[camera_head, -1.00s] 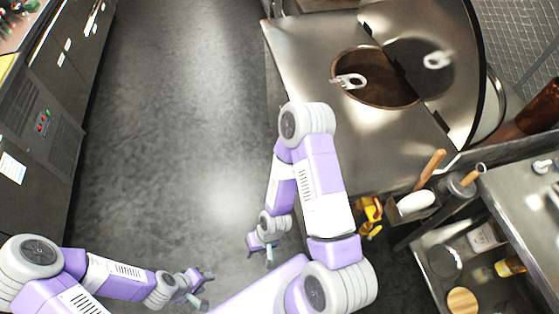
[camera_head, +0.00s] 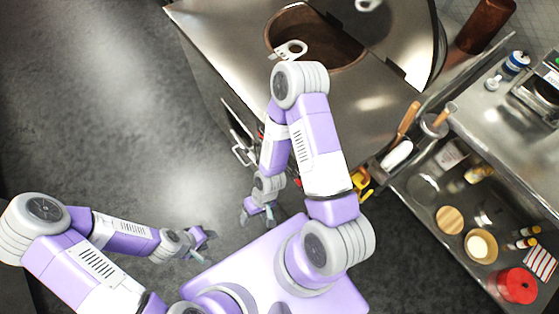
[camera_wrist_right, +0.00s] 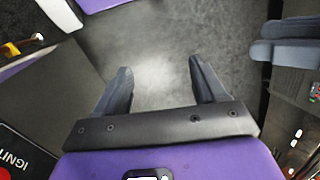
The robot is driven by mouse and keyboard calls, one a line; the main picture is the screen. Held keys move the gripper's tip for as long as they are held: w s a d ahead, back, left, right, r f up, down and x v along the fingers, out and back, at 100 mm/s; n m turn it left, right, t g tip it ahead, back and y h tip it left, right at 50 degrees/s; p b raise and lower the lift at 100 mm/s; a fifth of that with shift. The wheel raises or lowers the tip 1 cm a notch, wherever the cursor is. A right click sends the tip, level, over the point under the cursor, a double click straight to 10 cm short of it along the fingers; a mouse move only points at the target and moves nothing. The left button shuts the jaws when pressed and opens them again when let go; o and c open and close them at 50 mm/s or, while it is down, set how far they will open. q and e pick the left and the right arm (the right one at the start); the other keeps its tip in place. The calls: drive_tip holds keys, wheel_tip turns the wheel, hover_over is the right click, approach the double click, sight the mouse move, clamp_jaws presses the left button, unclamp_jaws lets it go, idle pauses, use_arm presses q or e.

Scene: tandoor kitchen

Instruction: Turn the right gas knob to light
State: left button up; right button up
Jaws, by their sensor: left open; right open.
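No gas knob can be made out clearly; a small red bit (camera_head: 261,131) shows beside the arm. In the right wrist view a dark label (camera_wrist_right: 22,150) reading "IGNI…" is cut off at the lower left. My right gripper (camera_head: 260,214) is open and empty, apart from the tandoor front; its fingers (camera_wrist_right: 160,72) point at bare floor. My left gripper (camera_head: 202,245) is open and empty over the floor.
Light metal handles (camera_head: 241,150) stick out from the tandoor front, left of my right arm. A steel counter (camera_head: 500,115) with a lower shelf (camera_head: 425,215) of bowls and jars stands at right. A yellow item (camera_head: 361,181) hangs between. The floor (camera_head: 100,120) at left is clear.

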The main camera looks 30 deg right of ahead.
drive_tip(key=s+f+n+g+h+b, duration=0.3)
drive_tip(key=s+f+n+g+b, duration=0.15)
drive_tip(key=n, duration=0.25)
drive_tip(key=d+f+n+g+h+b, duration=0.2)
drive_tip(key=d+f+n+h+b, duration=0.15)
drive_tip(key=d+n+h, duration=0.3)
drive_tip(key=w+d+r+n+t+h+b, duration=0.1)
drive_tip(key=w+r+n+t+h+b, duration=0.25)
drive_tip(key=w+h, duration=0.35)
drive_tip(key=w+r+n+t+h+b, duration=0.3)
drive_tip(key=w+r+t+h, duration=0.25)
drive_tip(key=w, duration=0.35)
drive_tip(key=d+b, duration=0.1)
drive_tip(key=d, duration=0.6)
drive_tip(key=shift+d+f, duration=0.15)
drive_tip(key=shift+w, duration=0.1)
